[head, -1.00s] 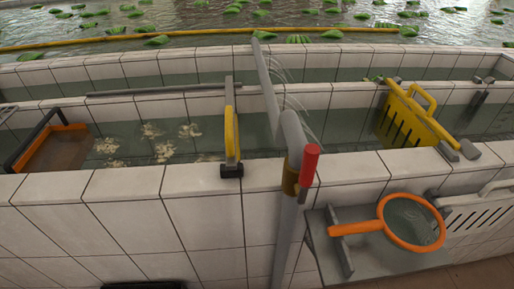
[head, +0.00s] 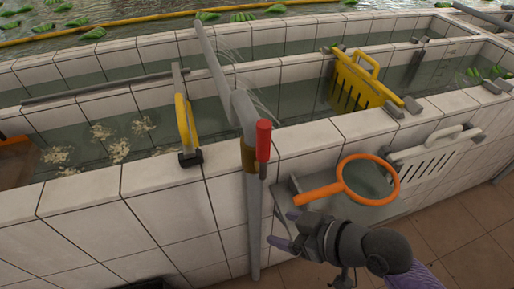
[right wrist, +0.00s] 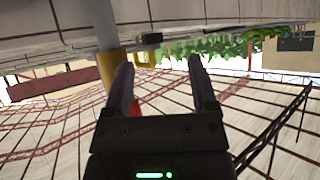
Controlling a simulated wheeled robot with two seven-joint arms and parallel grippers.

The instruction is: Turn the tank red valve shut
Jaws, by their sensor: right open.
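The red valve handle (head: 263,141) stands upright on the brass-coloured fitting (head: 248,157) of the grey standpipe (head: 254,220) at the front tank wall. My right gripper (head: 284,229) is open and empty, low in front of the wall, below and to the right of the red handle and apart from it. In the right wrist view the open jaws (right wrist: 162,62) have nothing between their tips. The pipe with its yellowish collar (right wrist: 110,63) is beyond the left finger, and a small red patch (right wrist: 136,106) shows beside that finger, partly hidden. My left gripper is not in view.
An orange-rimmed net (head: 368,181) lies on a grey shelf to the right of the pipe, above my right arm. A yellow-handled tool (head: 183,125) hangs on the wall to the left.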

